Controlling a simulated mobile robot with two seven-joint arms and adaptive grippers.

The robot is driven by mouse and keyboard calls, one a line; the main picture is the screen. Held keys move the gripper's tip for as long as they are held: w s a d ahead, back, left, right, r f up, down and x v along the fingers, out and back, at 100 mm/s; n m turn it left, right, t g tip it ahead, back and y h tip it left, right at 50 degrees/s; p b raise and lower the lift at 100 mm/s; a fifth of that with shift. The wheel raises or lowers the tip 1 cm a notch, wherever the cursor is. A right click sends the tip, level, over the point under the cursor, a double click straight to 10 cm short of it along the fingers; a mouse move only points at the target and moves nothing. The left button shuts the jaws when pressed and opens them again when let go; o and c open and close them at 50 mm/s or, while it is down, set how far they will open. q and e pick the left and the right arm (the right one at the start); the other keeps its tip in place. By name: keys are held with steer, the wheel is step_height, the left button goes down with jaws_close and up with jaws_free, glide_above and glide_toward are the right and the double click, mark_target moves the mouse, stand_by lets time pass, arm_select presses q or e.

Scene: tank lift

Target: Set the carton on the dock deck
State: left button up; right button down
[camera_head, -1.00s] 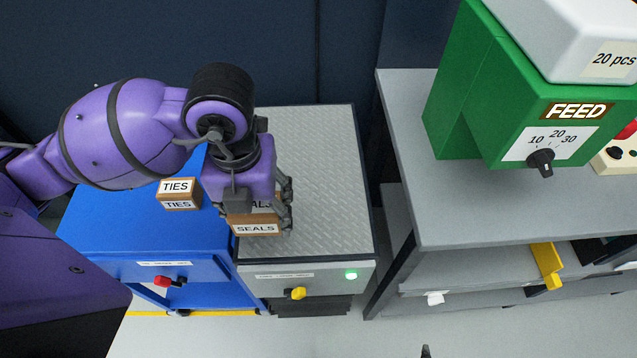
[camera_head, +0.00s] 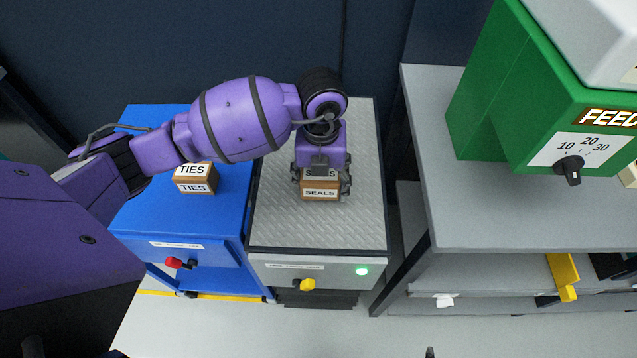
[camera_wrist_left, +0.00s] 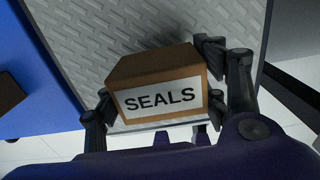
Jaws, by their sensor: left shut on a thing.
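The carton (camera_head: 320,189) is a small brown box with white SEALS labels. It is between the fingers of my left gripper (camera_head: 321,184), which is shut on it. In the left wrist view the carton (camera_wrist_left: 158,85) sits between the two dark fingers (camera_wrist_left: 165,98). The dock deck (camera_head: 285,225) is a grey tread-plate top with a green light on its front. The carton is over the middle of this deck; I cannot tell whether its underside touches the plate. My right gripper is not in view.
A blue cart (camera_head: 225,215) stands against the deck's left side, with a TIES carton (camera_head: 194,181) on it. A grey bench (camera_head: 470,215) with a green FEED machine (camera_head: 510,110) stands to the right. The deck's front half is bare.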

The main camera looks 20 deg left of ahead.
arm_select(q)
steer(key=shift+s+f, duration=0.1)
steer(key=shift+f, duration=1)
steer(key=shift+f, duration=0.2)
steer(key=o, duration=1.3)
steer(key=shift+c, duration=0.2)
steer(key=shift+r, duration=0.25)
step_height(320, 180, up, 12)
steer(key=shift+p, duration=0.3)
